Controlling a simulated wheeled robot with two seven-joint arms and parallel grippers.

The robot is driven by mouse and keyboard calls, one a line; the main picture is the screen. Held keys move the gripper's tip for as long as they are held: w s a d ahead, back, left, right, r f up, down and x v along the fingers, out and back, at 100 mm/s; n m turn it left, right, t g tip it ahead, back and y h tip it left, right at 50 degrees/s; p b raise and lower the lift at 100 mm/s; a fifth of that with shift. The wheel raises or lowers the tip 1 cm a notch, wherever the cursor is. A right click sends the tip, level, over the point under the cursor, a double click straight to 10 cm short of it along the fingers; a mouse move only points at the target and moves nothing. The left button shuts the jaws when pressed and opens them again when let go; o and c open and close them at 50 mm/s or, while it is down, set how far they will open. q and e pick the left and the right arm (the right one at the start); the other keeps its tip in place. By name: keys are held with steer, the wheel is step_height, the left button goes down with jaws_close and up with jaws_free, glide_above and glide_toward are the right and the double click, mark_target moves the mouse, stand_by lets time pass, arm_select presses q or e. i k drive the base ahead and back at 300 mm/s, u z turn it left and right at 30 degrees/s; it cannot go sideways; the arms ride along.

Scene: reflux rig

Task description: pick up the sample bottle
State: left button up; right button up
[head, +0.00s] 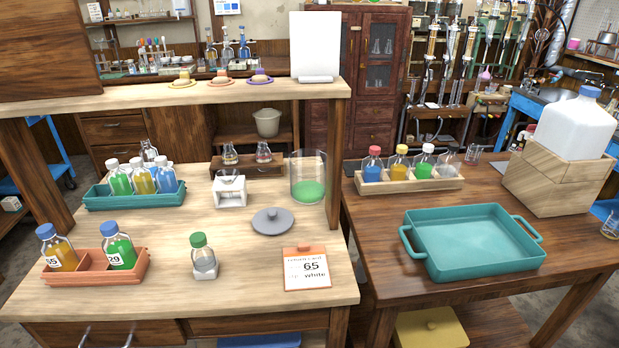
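Several bottles stand on the light wooden bench, and I cannot tell for sure which is the sample bottle. A blue-capped bottle with amber liquid, labelled 65 (59,250), stands in the left part of an orange tray (85,277). A blue-capped bottle with green liquid, labelled 29 (119,248), stands in its right part. Neither of my grippers is in view.
A teal rack (133,201) of white-capped bottles stands behind the orange tray. A grey lid (272,221) and a glass beaker (308,180) with green liquid stand to the right. The dark table holds a teal tray (472,243), empty. A raised shelf (180,92) crosses the back.

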mark_target(148, 153)
steer(key=u, duration=2.7)
steer(key=i, duration=4)
steer(key=z, duration=2.85)
steer(key=i, duration=3.15)
